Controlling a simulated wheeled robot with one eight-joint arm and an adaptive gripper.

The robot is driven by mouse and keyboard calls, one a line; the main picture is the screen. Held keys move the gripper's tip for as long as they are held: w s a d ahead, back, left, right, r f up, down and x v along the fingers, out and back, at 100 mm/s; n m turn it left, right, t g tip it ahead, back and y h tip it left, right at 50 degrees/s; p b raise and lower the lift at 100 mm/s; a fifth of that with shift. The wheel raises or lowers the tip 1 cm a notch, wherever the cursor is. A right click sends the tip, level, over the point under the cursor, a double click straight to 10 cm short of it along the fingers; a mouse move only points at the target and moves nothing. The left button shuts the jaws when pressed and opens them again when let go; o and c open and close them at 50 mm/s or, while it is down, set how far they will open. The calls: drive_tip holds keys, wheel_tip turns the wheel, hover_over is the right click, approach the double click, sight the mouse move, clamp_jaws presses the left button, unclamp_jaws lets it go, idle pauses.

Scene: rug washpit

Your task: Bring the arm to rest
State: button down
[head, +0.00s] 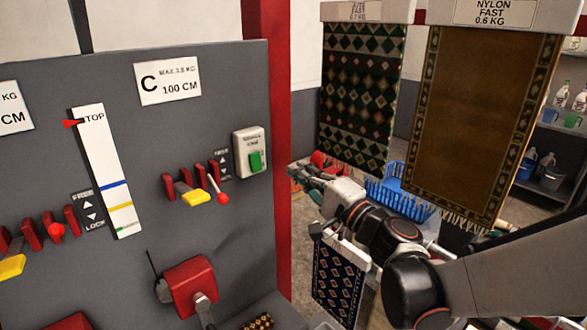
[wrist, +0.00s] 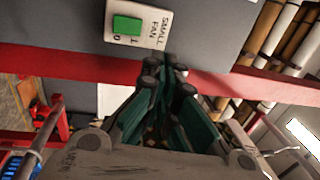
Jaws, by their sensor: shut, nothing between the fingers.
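My arm (head: 405,250) reaches in from the right of the head view and bends toward the grey panel. My gripper (head: 297,170) is at its far end, just right of the panel's red edge post. In the wrist view the fingers of my gripper (wrist: 168,66) meet at the tips, shut with nothing between them. The tips appear just below the small fan switch box (wrist: 138,22), which has a green rocker; whether they touch anything there I cannot tell. The same switch box (head: 250,152) is on the panel in the head view, left of my gripper.
The grey panel (head: 235,90) carries levers, a red box (head: 190,287) and a red post (head: 279,120). Two rugs hang at right, one green (head: 360,95), one brown (head: 480,120). A small dark rug (head: 337,285) hangs below my arm. A blue basket (head: 395,195) stands behind it.

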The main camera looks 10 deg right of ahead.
drive_tip(key=s+f+n+g+h+b, duration=0.3)
drive_tip(key=s+f+n+g+b, duration=0.45)
drive_tip(key=s+f, duration=0.6)
drive_tip(key=s+d+f+n+g+h+b, duration=0.1)
drive_tip(key=s+d+f+n+h+b, duration=0.2)
drive_tip(key=s+d+f+h+b, duration=0.3)
drive_tip(key=s+d+f+h, duration=0.2)
drive_tip(key=s+d+f, duration=0.1)
drive_tip(key=d+f, duration=0.2)
drive_tip(key=shift+s+d+f+n+g, duration=0.35)
drive_tip(key=shift+d+f, duration=0.05)
drive_tip(key=shift+f, duration=0.5)
